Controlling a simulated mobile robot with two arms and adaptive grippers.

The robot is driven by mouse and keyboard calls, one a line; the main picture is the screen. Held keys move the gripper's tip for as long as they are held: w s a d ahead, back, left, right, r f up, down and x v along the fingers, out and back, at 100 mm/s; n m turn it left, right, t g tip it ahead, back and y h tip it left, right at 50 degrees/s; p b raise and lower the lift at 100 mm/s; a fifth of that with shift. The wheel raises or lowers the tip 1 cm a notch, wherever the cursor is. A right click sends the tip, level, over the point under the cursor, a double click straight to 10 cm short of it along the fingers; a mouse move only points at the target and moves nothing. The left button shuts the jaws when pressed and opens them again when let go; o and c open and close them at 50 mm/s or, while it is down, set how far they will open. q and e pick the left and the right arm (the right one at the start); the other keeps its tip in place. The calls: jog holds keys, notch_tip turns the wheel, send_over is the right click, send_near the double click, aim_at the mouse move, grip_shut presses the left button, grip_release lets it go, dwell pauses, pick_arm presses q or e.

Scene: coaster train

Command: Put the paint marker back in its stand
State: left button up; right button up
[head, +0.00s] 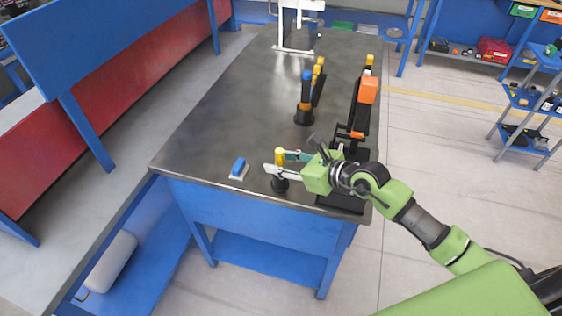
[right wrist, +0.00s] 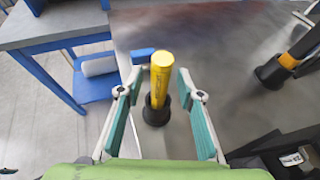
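The yellow paint marker (head: 280,155) stands upright in a small black round stand (head: 280,185) near the front edge of the table. In the right wrist view the marker (right wrist: 161,75) rises from the black stand (right wrist: 156,112). My right gripper (head: 286,163) is open around the marker. In the right wrist view its fingers (right wrist: 160,78) sit on both sides of the marker, with a visible gap on each side. The lower part of the marker is hidden inside the stand. My left gripper is not in view.
A blue and white block (head: 239,168) lies left of the stand on the grey table (head: 215,130). Black holders with blue and yellow tops (head: 305,100) stand farther back. A black fixture with an orange block (head: 368,90) is at the right edge. The table's left side is clear.

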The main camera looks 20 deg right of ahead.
jog(key=v, duration=1.2)
